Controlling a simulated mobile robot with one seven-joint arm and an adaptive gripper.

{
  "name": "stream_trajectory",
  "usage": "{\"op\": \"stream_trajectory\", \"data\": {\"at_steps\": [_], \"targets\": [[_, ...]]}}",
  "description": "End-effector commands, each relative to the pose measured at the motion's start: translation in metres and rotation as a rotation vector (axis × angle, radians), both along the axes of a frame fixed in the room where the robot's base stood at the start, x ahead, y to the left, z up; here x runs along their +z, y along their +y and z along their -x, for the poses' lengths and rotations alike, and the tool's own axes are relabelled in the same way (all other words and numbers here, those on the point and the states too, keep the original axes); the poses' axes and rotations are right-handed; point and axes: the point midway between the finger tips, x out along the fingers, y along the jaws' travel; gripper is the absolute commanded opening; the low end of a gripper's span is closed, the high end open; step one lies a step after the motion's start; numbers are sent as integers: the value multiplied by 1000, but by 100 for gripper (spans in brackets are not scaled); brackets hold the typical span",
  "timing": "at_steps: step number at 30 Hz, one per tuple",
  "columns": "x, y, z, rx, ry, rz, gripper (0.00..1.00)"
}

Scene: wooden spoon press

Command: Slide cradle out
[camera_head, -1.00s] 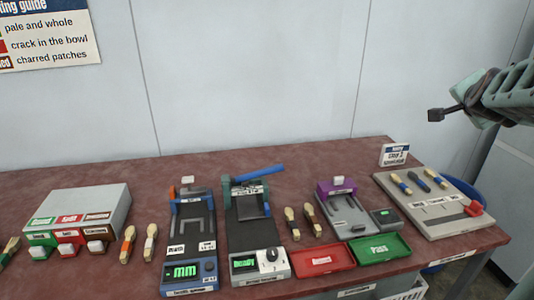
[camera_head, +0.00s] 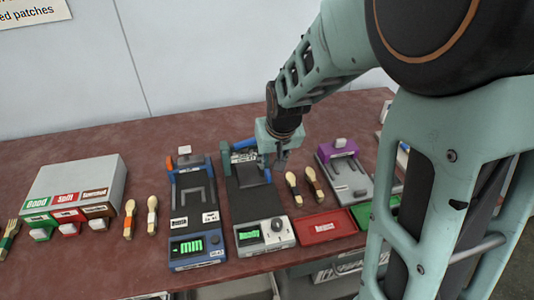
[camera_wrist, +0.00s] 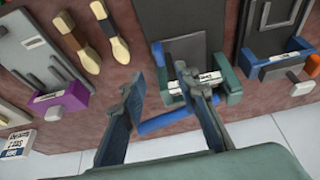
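The press (camera_head: 262,218) has a long dark bed, a green frame (camera_head: 243,157) at its back and a blue lever (camera_head: 240,146), partly hidden by my gripper. A dark plate sits on the bed before the frame; I cannot tell for sure whether it is the cradle. My gripper (camera_head: 275,162) is over the right back of the press, pointing down. In the wrist view, my gripper (camera_wrist: 172,70) is open, with a gap between its fingers. The grey plate (camera_wrist: 187,46), green frame and blue lever (camera_wrist: 165,120) lie below or beyond the fingers; contact is unclear.
A blue-based gauge (camera_head: 198,252) stands close left of the press. Two wooden spoons (camera_head: 303,186), a red tray (camera_head: 325,225) and a purple-topped device (camera_head: 340,150) are to the right. A sorting box (camera_head: 75,185) is at left. My arm hides the table's right end.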

Motion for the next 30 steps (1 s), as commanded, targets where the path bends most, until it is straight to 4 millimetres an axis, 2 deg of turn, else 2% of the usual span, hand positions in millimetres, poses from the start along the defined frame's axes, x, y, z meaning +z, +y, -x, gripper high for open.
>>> {"op": "stream_trajectory", "data": {"at_steps": [15, 21, 30], "targets": [[-73, 5, -29, -6, 0, -1, 29], [-89, 7, -37, -5, -2, -1, 29], [-94, 7, -40, -6, -5, -2, 29]]}}
